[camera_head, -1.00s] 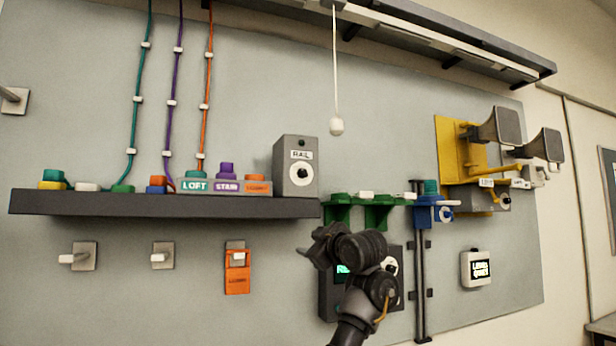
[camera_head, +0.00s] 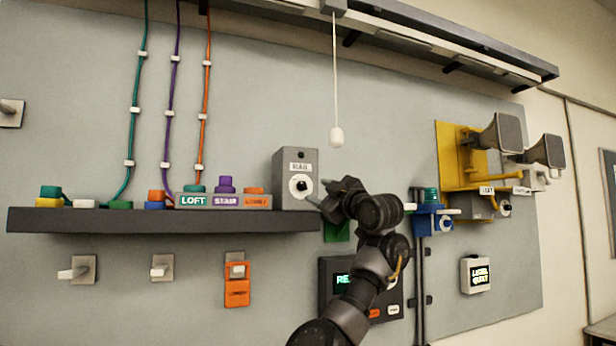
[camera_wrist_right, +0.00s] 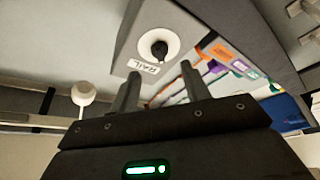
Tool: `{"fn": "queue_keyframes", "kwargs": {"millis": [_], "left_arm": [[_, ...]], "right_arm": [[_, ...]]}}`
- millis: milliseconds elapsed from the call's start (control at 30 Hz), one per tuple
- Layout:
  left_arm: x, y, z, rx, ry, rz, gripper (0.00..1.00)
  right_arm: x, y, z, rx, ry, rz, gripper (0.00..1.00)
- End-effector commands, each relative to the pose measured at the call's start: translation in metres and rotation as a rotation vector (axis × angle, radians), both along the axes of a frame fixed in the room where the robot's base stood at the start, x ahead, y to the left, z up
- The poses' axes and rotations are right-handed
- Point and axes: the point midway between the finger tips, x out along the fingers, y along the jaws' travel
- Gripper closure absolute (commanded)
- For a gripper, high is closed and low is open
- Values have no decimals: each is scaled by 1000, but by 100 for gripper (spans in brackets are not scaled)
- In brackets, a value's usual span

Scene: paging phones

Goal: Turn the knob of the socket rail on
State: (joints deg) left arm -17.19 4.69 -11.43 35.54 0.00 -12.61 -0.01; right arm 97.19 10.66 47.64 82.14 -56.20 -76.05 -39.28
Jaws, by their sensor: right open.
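The grey socket rail box (camera_head: 296,165), labelled RAIL, stands on the right end of the dark shelf. Its black knob on a white dial (camera_head: 300,186) faces out. My right gripper (camera_head: 332,192) is just right of the box, its fingers pointing left toward the knob, apart from it as far as I can tell. In the right wrist view the open, empty fingers (camera_wrist_right: 158,85) rise below the black knob (camera_wrist_right: 159,48) and the RAIL label (camera_wrist_right: 143,66). The knob lies beyond the fingertips, roughly between them. My left gripper is not in view.
The dark shelf (camera_head: 160,220) also holds coloured plugs and the LOFT, STAIR and LOBBY blocks (camera_head: 226,201). A white pull-cord bob (camera_head: 337,136) hangs above my right gripper. A dark panel with a green display (camera_head: 342,280) is partly behind my arm. Yellow-mounted horns (camera_head: 502,135) are at the right.

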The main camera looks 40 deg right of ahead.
Motion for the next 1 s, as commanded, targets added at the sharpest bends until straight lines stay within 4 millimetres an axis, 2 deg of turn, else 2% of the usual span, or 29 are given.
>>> {"fn": "queue_keyframes", "kwargs": {"millis": [33,300,500,733,767,1000], "left_arm": [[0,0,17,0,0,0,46],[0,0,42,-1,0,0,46],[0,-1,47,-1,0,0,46],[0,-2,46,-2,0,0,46],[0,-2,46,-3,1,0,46],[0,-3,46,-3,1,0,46]], "right_arm": [[10,-1,9,-1,6,-1,53],[46,-2,16,0,2,2,53],[56,-3,16,-1,1,-1,53],[56,-3,15,-1,1,-1,53],[56,-3,15,-1,1,-1,54],[56,-3,15,-1,1,-1,86]]}}
